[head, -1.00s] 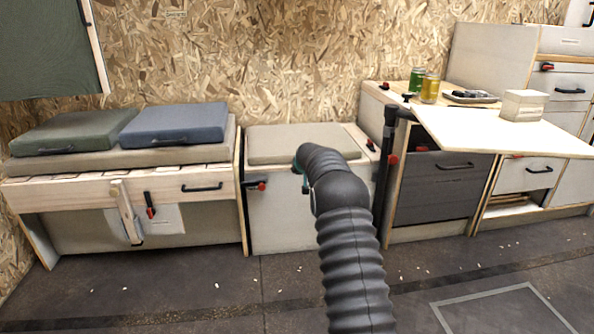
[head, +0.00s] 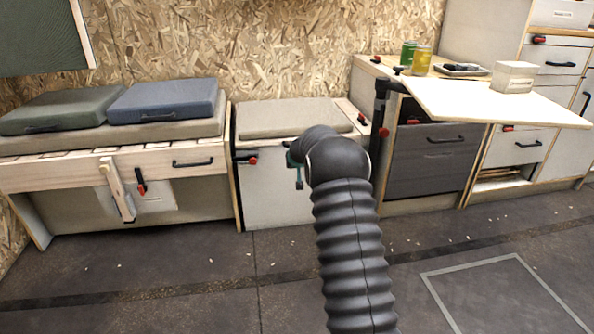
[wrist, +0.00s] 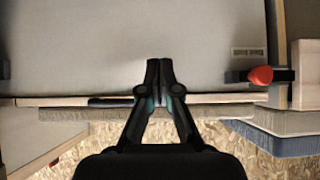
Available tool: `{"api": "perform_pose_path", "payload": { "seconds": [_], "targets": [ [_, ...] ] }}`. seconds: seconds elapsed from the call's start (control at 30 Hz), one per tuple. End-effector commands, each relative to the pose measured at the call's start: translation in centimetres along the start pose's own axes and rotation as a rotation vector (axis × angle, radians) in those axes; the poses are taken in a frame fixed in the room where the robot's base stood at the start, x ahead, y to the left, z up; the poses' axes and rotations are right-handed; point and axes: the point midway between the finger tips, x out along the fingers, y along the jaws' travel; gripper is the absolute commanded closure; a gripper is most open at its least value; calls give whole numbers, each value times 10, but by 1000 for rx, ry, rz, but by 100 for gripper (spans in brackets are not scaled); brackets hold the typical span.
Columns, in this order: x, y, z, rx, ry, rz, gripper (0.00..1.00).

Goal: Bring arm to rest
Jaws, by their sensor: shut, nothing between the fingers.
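My gripper shows in the wrist view (wrist: 160,68) with its two black fingers together at the tips and nothing between them. In the head view my arm, in a dark ribbed sleeve, rises from the bottom and bends left at the top. Only a small teal and dark part of the gripper shows there; the arm hides the rest. It appears in front of the low white cabinet (head: 268,196), whose pale panel fills much of the wrist view. I cannot tell how far apart they are.
A bench (head: 80,172) with green (head: 62,110) and blue (head: 165,101) cushions stands left. At right, a fold-out tabletop (head: 455,100) holds a white box (head: 513,77). Green (head: 407,53) and yellow (head: 422,60) cans stand behind it. The floor (head: 190,275) in front is largely clear.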

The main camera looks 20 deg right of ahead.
Motion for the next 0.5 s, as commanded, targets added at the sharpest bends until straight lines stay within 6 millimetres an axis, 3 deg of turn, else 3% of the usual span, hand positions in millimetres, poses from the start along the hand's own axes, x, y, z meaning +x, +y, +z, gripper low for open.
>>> {"api": "perform_pose_path", "payload": {
  "seconds": [0.37, 0.5],
  "targets": [
    [-8, 1, 13, 7, 11, 2, 100],
    [-8, -1, 30, 34, -58, -11, 100]
  ]
}}
